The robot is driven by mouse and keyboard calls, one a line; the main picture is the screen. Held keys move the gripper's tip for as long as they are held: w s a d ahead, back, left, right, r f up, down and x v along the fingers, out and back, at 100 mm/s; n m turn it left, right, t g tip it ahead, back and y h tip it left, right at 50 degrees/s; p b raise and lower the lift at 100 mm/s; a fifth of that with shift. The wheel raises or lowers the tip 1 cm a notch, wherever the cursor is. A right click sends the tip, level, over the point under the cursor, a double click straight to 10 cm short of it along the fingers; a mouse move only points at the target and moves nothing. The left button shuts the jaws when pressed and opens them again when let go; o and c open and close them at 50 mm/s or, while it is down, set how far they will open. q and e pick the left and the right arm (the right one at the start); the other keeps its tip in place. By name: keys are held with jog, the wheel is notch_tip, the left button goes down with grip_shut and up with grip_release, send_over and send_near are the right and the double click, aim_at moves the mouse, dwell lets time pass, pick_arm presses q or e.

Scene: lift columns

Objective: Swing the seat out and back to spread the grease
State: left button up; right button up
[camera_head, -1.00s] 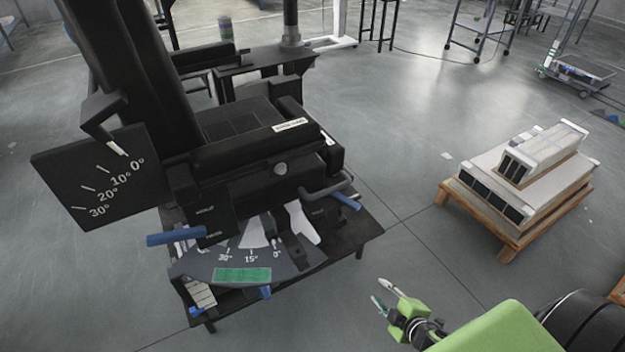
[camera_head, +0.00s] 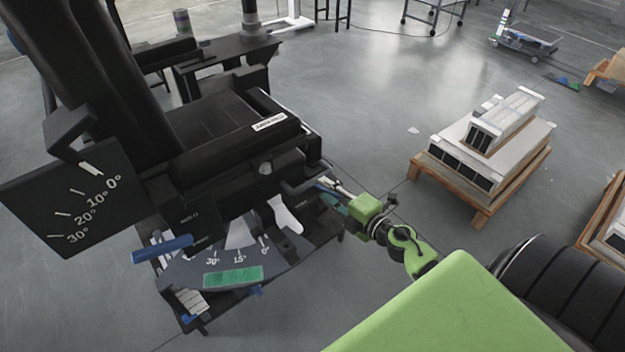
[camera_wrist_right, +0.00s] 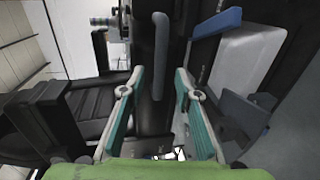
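The black seat (camera_head: 215,120) stands on a dark stand at left in the head view, its tall back rising out of the top. Below it is an angle scale (camera_head: 205,272) marked 0°, 15° and 30°, with a green strip (camera_head: 232,277). My right gripper (camera_head: 326,184) is at the seat's right front edge, its tips partly hard to make out there. In the right wrist view the gripper (camera_wrist_right: 160,78) is open, and a grey bar handle (camera_wrist_right: 161,45) stands between and beyond its fingertips. I cannot tell whether they touch. My left gripper is not in view.
A blue-gripped lever (camera_head: 161,249) sticks out at the seat's front left. A tilted angle plate (camera_head: 75,195) hangs beside the seat back. A pallet with stacked white boxes (camera_head: 490,150) stands at right. The floor between stand and pallet is mostly clear.

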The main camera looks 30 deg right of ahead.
aim_at(315, 182)
jog(key=x, duration=0.7)
jog(key=shift+a, duration=0.1)
grip_shut()
